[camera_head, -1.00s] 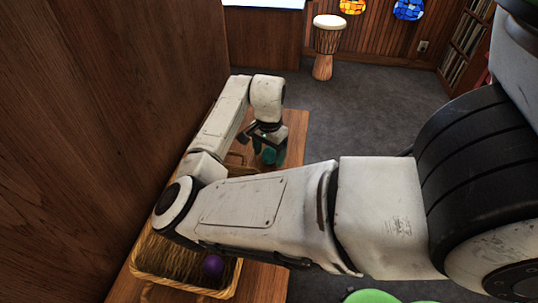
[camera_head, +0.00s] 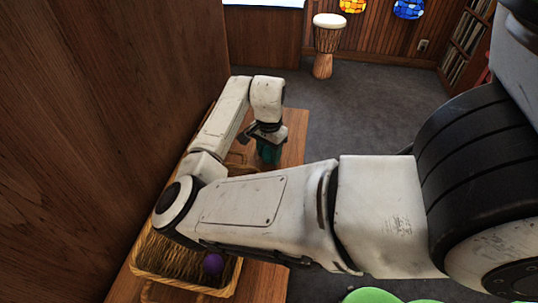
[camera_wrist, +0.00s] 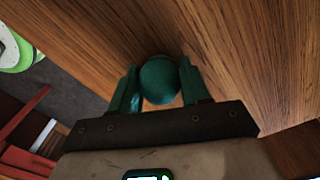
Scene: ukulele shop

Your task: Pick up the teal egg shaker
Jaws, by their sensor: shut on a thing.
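The teal egg shaker (camera_wrist: 160,82) is between the two teal fingers of my gripper (camera_wrist: 160,88) in the wrist view, and both fingers close on its sides. Wooden tabletop lies behind it in that view; I cannot tell whether the egg touches the wood. In the head view my gripper (camera_head: 269,152) points down over the far end of the wooden table (camera_head: 296,128). The egg is hard to make out there among the teal fingers.
A wicker basket (camera_head: 150,262) with a purple egg (camera_head: 213,265) stands at the near end of the table. Another basket is partly hidden behind my arm. A wooden wall (camera_head: 110,120) rises close on the left. A drum (camera_head: 326,42) stands on the carpet beyond.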

